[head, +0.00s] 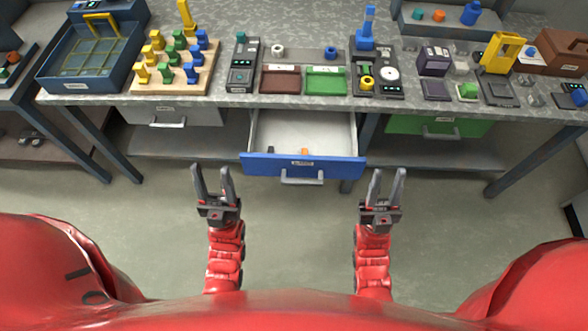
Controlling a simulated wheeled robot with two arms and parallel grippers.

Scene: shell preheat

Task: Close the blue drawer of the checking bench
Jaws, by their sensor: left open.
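The blue drawer (261,165) of the checking bench (350,106) stands pulled out below the bench top. Its front is blue with a grey bar handle (302,178) and a small label. The white inside shows a small dark item (271,150) and a small orange item (304,151). My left gripper (212,170) is open and empty, to the left of the drawer front and apart from it. My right gripper (387,172) is open and empty, just right of the drawer front's right end.
A closed white drawer (148,117) is on the left and a closed green drawer (467,127) on the right. The bench top holds a peg board (143,89), a red tray (280,91), a green tray (326,91) and devices. Bench legs stand at both sides. The floor in front is clear.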

